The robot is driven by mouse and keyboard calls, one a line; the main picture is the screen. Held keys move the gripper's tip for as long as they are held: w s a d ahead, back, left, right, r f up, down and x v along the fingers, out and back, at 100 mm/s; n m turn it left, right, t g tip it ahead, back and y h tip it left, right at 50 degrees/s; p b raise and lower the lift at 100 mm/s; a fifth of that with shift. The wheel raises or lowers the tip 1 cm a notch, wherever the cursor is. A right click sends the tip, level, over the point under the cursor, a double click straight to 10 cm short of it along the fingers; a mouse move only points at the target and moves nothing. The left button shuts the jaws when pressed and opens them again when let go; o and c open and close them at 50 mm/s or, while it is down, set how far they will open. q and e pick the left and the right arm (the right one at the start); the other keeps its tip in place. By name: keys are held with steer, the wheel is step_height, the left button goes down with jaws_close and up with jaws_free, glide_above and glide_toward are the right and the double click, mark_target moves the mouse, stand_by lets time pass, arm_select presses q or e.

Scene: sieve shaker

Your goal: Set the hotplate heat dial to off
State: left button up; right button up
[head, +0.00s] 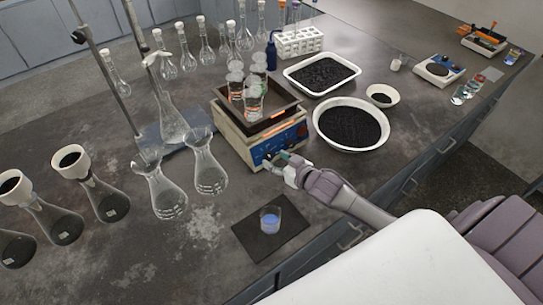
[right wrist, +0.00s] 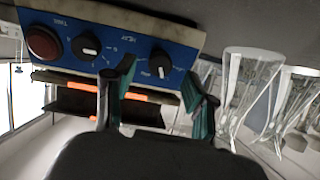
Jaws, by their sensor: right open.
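The hotplate (head: 231,135) stands mid-table in the head view, a cream box with a blue front panel (head: 276,145). In the right wrist view the panel (right wrist: 125,32) appears upside down. It carries a red round button (right wrist: 43,42) and two black dials with white marks, a left dial (right wrist: 89,46) and a right dial (right wrist: 160,62). The small lettering is hard to read, so I cannot tell which is the heat dial. My right gripper (head: 284,166) is open at the panel; in its wrist view the fingers (right wrist: 160,72) straddle the right dial; contact is unclear. My left gripper is not in view.
A brown tray (head: 224,117) with several beakers sits on the hotplate. Glass flasks (head: 206,172) stand close left of it. A white bowl (head: 318,120) of dark grains is to the right. A small beaker (head: 270,219) on a dark mat (head: 248,236) stands in front.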

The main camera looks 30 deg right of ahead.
mark_target(271, 157)
steer(key=shift+x, duration=1.5)
jaws_close()
